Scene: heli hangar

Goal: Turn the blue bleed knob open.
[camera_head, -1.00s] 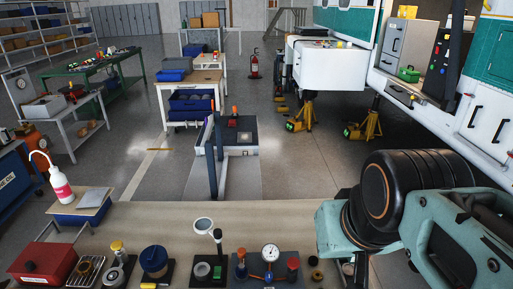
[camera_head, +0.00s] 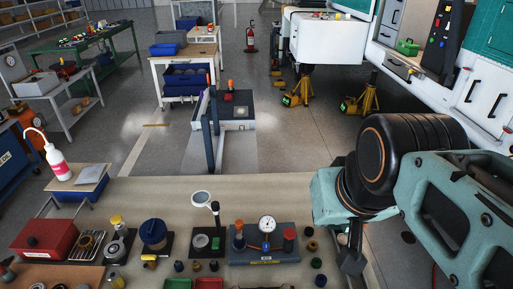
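A gauge block (camera_head: 264,258) with a yellow label stands on the bench. It carries a round white dial gauge (camera_head: 267,224), an orange-topped post (camera_head: 238,231) at left and a red-topped post (camera_head: 289,236) at right. A small blue part (camera_head: 266,245) sits below the gauge, apparently the blue bleed knob; its turn position is too small to read. My gripper (camera_head: 351,261) shows only partly as dark pieces below my teal arm, right of the block and apart from it in the picture. I cannot see its fingertips clearly.
Left of the block are a magnifier stand (camera_head: 214,238), a blue-domed pot (camera_head: 153,233) and a red box (camera_head: 48,240). Several small caps and red and green trays (camera_head: 208,283) lie in front. The bench's rear strip (camera_head: 250,186) is clear.

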